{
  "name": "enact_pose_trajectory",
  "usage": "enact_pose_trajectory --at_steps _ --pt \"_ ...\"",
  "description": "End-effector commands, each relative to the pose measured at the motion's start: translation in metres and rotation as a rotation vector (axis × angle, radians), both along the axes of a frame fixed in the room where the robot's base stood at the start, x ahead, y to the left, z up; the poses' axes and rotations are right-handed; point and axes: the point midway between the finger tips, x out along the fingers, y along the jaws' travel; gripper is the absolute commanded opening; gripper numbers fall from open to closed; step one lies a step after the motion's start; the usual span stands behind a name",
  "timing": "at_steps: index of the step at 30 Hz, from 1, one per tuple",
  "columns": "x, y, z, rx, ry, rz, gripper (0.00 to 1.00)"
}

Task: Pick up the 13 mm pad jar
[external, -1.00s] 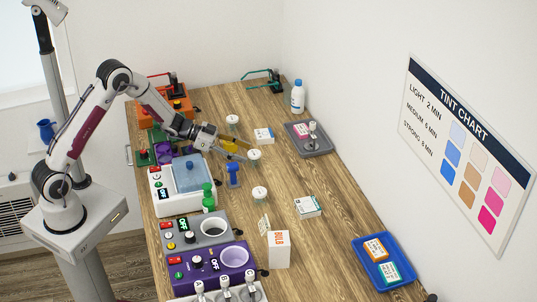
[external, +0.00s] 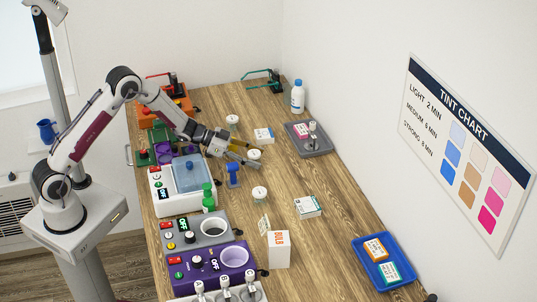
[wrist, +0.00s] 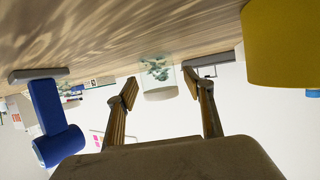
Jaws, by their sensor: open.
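Three small jars with white lids stand in a rough row on the wooden bench in the external view: a far jar (external: 232,119), a middle jar (external: 254,154) and a near jar (external: 259,193). I cannot read a size on any of them. In the wrist view, which is upside down, a clear jar (wrist: 157,73) with greenish pads inside shows just beyond and between my open fingertips (wrist: 160,88). I cannot tell whether they touch it.
A yellow cylinder (wrist: 285,45) is close at the right of the wrist view. A blue stand (external: 233,174) is near my gripper; it also shows at left in the wrist view (wrist: 52,120). Machines line the bench's left side.

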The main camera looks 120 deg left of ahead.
Motion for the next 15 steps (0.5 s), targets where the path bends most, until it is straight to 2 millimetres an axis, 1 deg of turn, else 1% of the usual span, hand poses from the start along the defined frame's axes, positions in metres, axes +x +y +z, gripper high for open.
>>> enact_pose_trajectory --at_steps 11,12,14,15 --pt "-0.0001 -0.0003 0.0001 0.0 0.0 0.0 0.52" --pt "-0.0001 -0.0003 0.0001 0.0 0.0 0.0 0.49" --pt "-0.0002 -0.0003 0.0001 0.0 0.0 0.0 0.34" --pt "-0.0002 -0.0003 0.0001 0.0 0.0 0.0 0.23"
